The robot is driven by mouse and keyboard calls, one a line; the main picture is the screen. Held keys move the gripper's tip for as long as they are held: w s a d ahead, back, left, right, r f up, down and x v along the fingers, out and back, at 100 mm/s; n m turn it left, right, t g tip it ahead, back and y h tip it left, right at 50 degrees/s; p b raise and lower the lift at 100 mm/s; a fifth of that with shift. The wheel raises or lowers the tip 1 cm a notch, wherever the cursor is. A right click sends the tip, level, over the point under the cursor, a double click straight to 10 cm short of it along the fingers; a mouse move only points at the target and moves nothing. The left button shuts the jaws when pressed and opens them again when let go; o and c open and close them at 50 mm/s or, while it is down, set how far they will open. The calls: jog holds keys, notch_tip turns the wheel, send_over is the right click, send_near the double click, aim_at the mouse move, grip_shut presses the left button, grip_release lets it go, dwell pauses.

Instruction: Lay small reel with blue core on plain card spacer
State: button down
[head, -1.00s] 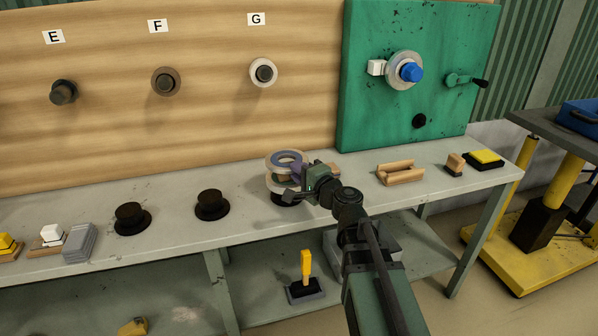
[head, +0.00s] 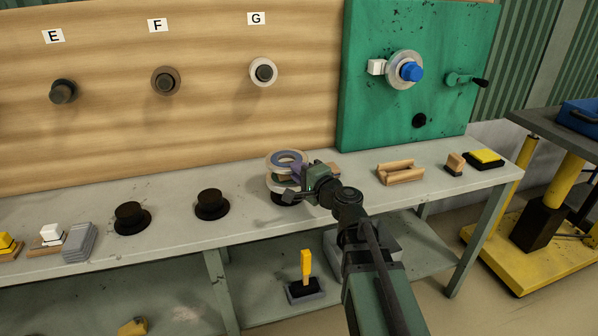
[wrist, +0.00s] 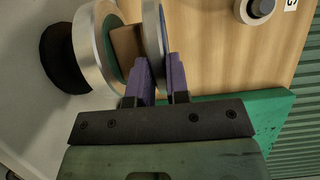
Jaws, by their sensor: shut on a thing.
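My gripper (head: 301,173) is at the right side of a stack on the bench, its purple fingers (wrist: 161,82) shut on the rim of the top reel. That small reel (head: 287,158) is a pale disc with a bluish ring. It shows edge-on in the wrist view (wrist: 152,30), between the fingers. Beneath it is a brown card spacer (wrist: 126,46), partly hidden. I cannot tell whether reel and spacer touch. Below the spacer is a wider silver-rimmed reel (wrist: 90,45) with a green face, above a black base (wrist: 60,62).
Two black hat-shaped stands (head: 131,217) (head: 211,204) are left of the stack. A wooden cradle (head: 400,173) is to the right. A wooden board (head: 200,120) with pegs and a green panel (head: 455,85) rise behind. The bench front (head: 180,240) is clear.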

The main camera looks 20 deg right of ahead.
jog(key=shift+f+b, duration=0.6)
dwell(0.4)
jog(key=c, duration=1)
grip_release()
jog(key=shift+r, duration=0.1)
dwell(1.0)
jog(key=shift+s, duration=0.1)
dwell(1.3)
